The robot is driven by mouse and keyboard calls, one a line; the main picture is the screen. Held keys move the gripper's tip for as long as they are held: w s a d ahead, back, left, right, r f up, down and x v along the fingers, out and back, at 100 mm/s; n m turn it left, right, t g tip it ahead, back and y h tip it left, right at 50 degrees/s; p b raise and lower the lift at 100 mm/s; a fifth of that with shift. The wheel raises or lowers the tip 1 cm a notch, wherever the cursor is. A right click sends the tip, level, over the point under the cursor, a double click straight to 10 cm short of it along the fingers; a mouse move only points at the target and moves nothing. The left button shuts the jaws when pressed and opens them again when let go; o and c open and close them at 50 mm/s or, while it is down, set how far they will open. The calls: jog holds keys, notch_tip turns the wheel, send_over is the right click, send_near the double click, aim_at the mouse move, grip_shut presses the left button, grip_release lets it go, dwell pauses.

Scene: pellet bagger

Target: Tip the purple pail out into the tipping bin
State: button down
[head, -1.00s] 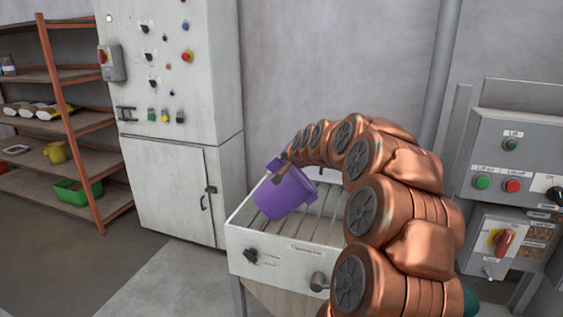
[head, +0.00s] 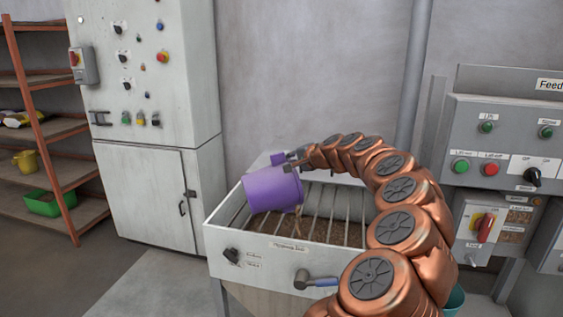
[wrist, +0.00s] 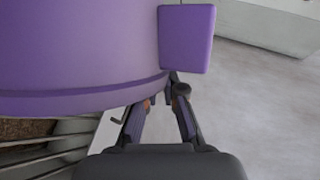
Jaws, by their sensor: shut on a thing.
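The purple pail (head: 272,190) hangs over the tipping bin (head: 262,247), tilted well over onto its side with its mouth toward the lower right. Brown pellets are falling from its mouth between the bars, and brown material lies below them in the bin. My gripper (head: 292,158) is shut on the pail at its upper side. In the wrist view the pail (wrist: 75,50) fills the upper left, with a purple tab above my gripper (wrist: 160,110). The inside of the pail is hidden.
A grey control cabinet (head: 150,80) stands behind left of the bin. A panel with buttons (head: 500,150) is at the right. A shelf (head: 45,130) holds a yellow pail and a green tray at far left.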

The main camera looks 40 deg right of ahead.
jog(key=s+d+f+m+t+y+b, duration=0.1)
jog(key=s+d+f+m+t, duration=0.1)
jog(key=d, duration=0.3)
jog(key=shift+f+m+y+b, duration=0.3)
jog(key=shift+f+m+y, duration=0.1)
jog(key=shift+f, duration=0.15)
jog(key=shift+s, duration=0.1)
